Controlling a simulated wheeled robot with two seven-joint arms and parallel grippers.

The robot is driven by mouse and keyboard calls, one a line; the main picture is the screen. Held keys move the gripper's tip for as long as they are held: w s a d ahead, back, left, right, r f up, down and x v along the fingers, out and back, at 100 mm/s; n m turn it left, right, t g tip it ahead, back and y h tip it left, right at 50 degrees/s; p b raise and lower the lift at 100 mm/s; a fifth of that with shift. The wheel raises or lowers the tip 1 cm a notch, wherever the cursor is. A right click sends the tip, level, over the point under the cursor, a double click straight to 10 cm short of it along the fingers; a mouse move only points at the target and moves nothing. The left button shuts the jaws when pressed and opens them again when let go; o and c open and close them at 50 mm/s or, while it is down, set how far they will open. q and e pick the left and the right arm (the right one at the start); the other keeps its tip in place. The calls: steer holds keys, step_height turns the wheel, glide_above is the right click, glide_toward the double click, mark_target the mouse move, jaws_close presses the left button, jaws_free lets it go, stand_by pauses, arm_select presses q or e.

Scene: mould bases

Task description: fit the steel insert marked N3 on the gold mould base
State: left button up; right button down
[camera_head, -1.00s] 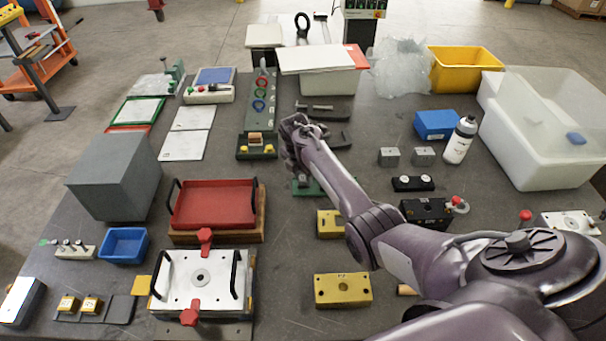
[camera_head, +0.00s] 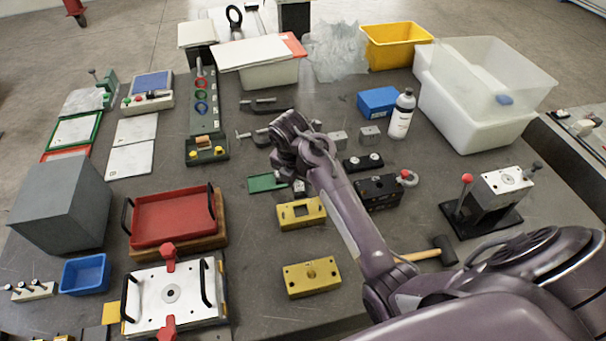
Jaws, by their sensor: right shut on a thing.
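My right gripper (camera_head: 291,168) is shut, its fingertips mostly hidden behind its own wrist. A small grey steel block (camera_head: 298,187) shows just below it, at the right edge of a green mat (camera_head: 264,183); I take this as the held piece, and its mark cannot be read. A gold mould base with a square pocket (camera_head: 289,216) lies nearer, just below the gripper. Another gold base with a round hole (camera_head: 311,279) lies closer to the front. Two more grey steel blocks, left (camera_head: 338,140) and right (camera_head: 370,136), stand beyond my right arm. My left gripper is out of view.
A black block with a red-ringed shackle (camera_head: 378,193) stands right of my forearm, and a mallet (camera_head: 437,252) lies nearer. A red tray (camera_head: 172,217) and a white plate with black handles (camera_head: 190,290) stand at left. Bare table lies between these and the gold bases.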

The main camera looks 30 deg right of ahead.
mark_target(300, 197)
steer(key=shift+s+r, duration=0.1)
steer(key=shift+s, duration=0.15)
steer(key=shift+f, duration=2.95)
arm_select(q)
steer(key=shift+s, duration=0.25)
arm_select(e)
steer(key=shift+f, duration=0.1)
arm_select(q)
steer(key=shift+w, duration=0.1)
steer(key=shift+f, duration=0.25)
arm_select(e)
steer(key=shift+f, duration=1.1)
